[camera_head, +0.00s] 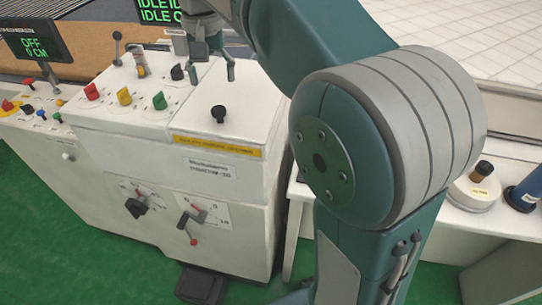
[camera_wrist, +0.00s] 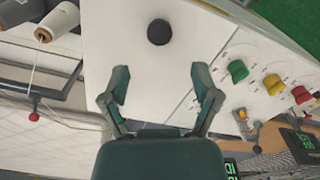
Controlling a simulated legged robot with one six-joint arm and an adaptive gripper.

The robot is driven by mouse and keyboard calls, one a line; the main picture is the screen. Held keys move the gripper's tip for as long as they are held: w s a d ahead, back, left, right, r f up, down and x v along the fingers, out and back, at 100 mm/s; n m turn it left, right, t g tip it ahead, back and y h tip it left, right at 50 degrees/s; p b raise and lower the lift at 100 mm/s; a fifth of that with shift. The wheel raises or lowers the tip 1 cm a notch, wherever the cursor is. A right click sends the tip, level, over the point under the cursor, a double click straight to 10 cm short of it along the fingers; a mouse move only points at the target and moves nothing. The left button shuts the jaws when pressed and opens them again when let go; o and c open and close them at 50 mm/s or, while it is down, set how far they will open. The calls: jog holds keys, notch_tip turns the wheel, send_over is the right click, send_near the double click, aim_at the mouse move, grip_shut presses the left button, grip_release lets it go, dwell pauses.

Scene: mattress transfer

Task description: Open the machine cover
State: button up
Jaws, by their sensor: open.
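The machine cover (camera_head: 252,107) is a white top panel on the right part of the machine, with a round black knob (camera_head: 218,113) standing on it. In the wrist view the knob (camera_wrist: 159,32) shows as a dark disc on the white panel (camera_wrist: 150,72), ahead of my gripper (camera_wrist: 160,80) and roughly in line with the gap between its fingers. My green fingers are spread apart with nothing between them. In the head view my gripper (camera_head: 211,76) points down above the panel, behind the knob and apart from it.
Red (camera_head: 92,92), yellow (camera_head: 124,97) and green (camera_head: 159,101) knobs stand left of the cover. Spools (camera_head: 482,171) stand at the right.

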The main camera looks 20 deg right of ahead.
jog(key=s+d+f+n+t, duration=0.1)
jog(key=s+d+f+t, duration=0.1)
jog(key=s, duration=0.6)
jog(key=s+d+f+n+t, duration=0.1)
jog(key=s+d+f+t, duration=0.1)
jog(key=s+f, duration=0.3)
jog(key=shift+s+d+f+t, duration=0.15)
jog(key=shift+s+f+t, duration=0.2)
jog(key=shift+s, duration=1.8)
jog(key=shift+r, duration=0.1)
